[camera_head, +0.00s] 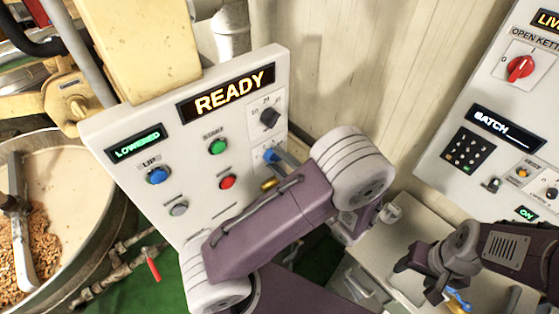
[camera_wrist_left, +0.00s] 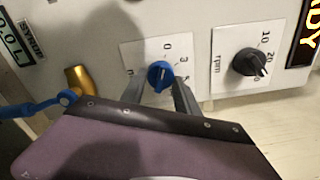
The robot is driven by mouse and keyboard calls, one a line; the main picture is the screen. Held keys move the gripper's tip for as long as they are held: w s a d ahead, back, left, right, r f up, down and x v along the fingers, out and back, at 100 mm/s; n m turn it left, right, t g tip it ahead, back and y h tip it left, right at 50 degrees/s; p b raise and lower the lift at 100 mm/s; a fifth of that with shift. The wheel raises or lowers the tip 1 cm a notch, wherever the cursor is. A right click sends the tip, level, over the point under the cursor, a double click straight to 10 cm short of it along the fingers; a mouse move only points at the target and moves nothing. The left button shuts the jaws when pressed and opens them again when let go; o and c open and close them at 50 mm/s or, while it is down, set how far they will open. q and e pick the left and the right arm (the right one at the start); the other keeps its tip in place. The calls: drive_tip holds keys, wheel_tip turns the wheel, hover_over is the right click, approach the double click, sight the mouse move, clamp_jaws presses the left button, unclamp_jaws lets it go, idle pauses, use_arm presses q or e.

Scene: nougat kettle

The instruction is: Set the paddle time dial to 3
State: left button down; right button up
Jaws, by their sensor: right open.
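The paddle time dial is a blue knob (camera_wrist_left: 160,75) on a white plate with 0, 3 and 5 printed on it. In the head view the blue knob (camera_head: 271,155) sits low on the right of the panel, partly covered by my left gripper (camera_head: 281,160). In the left wrist view the two grey fingers of my left gripper (camera_wrist_left: 160,92) stand on either side of the knob, their tips close to it. Whether they touch or grip it is not clear, and the knob's exact pointing is hard to read. My right gripper (camera_head: 428,280) is open, low at the right.
A black rpm dial (camera_wrist_left: 249,62) sits beside the blue knob. The panel has a READY display (camera_head: 228,91), blue (camera_head: 157,175), green (camera_head: 218,147) and red (camera_head: 227,182) buttons. A kettle (camera_head: 80,180) stands left.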

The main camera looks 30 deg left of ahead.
use_arm(q)
drive_tip(key=m+p, duration=0.2)
drive_tip(key=m, duration=0.2)
drive_tip(key=shift+m, duration=0.4)
drive_tip(key=shift+s+f+m+p, duration=0.15)
drive_tip(key=shift+m+p, duration=0.35)
drive_tip(key=shift+m, duration=0.5)
drive_tip(key=shift+w+f+m+p, duration=0.1)
drive_tip(key=shift+m+p, duration=0.35)
drive_tip(key=shift+m, duration=0.55)
drive_tip(key=c, duration=0.9)
unclamp_jaws()
drive_tip(key=shift+c, duration=0.2)
